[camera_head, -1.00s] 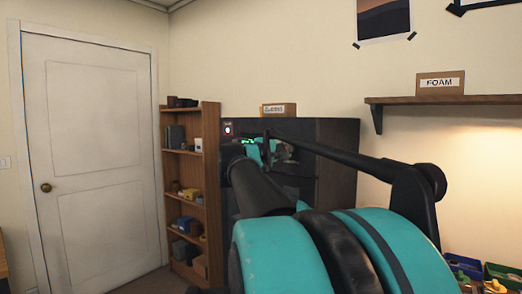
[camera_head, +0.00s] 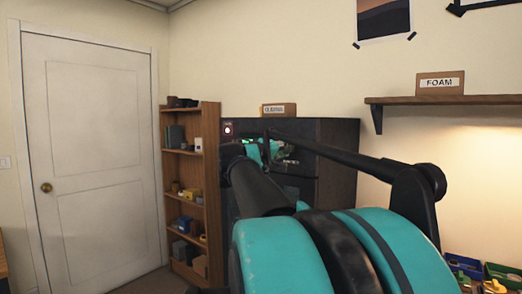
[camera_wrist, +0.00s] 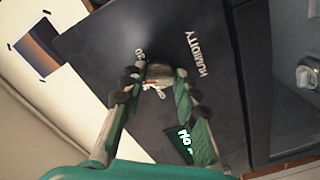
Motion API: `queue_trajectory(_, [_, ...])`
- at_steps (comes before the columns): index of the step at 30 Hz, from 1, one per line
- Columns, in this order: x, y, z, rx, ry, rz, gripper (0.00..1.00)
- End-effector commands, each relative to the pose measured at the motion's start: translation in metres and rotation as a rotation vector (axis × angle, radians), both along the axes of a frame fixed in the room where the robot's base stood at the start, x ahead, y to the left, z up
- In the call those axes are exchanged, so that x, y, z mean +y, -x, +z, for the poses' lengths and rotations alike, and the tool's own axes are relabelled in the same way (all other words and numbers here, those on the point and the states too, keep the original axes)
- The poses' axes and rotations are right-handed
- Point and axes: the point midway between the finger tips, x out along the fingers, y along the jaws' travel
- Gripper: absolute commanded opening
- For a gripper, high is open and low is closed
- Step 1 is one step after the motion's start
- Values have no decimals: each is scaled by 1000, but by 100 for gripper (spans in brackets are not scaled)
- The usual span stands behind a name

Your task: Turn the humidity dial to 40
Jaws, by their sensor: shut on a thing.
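The humidity dial (camera_wrist: 159,74) is a small greyish knob on a dark panel in the wrist view. My gripper (camera_wrist: 160,80) is closed around it, one finger on each side, and the fingers hide part of it. The word HUMIDITY (camera_wrist: 196,54) is printed on the panel beside it, and a small white scale number (camera_wrist: 140,54) shows near one fingertip. A green lit display (camera_wrist: 185,139) is partly hidden by a finger; its digits are tilted and I cannot read them surely. In the head view my arm covers the dial on the dark cabinet (camera_head: 338,160).
A labelled box (camera_head: 279,110) sits on top of the cabinet. A wooden shelf unit (camera_head: 211,170) with small items stands to its left, near a white door (camera_head: 95,150). A wall shelf (camera_head: 440,100) holds a FOAM box (camera_head: 440,83) at right. Bins (camera_head: 463,265) lie at lower right.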

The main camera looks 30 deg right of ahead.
Motion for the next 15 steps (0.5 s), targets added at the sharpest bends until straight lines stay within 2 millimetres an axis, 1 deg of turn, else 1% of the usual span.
queue_trajectory(8, [0,1,-2,-1,-3,-2,1])
queue_trajectory(9, [0,1,-2,0,-3,-2,35])
queue_trajectory(12, [0,1,-1,0,-2,-1,47])
queue_trajectory(13, [0,1,-1,0,-2,-1,50])
queue_trajectory(15, [0,1,-1,1,-1,0,50])
